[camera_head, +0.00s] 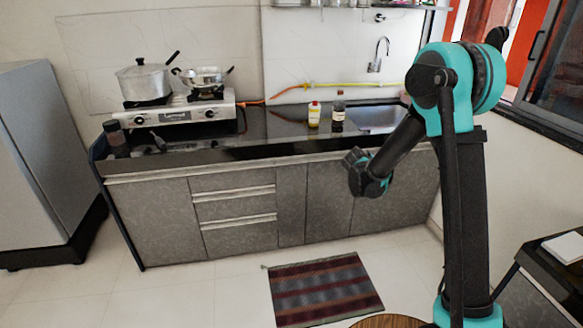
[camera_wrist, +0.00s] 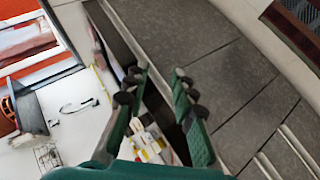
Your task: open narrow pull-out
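The narrow pull-out appears to be the slim grey patterned front (camera_head: 291,205) right of the drawers in the head view. It looks flush with its neighbours, and no gap shows at its edges. My gripper (camera_head: 357,170) is in front of the lower cabinets, just below counter height and right of that front. In the wrist view my gripper (camera_wrist: 160,88) is open, with its two green fingers apart and nothing held. Grey cabinet fronts show beside the fingers there, but I cannot tell the slim front's exact edges.
Drawers with metal handles (camera_head: 234,207) adjoin on the left. Cabinet doors (camera_head: 330,197) are on the right. The dark counter (camera_head: 255,151) carries a stove (camera_head: 190,108) and bottles (camera_head: 314,114). A striped rug (camera_head: 322,288) lies on open floor in front.

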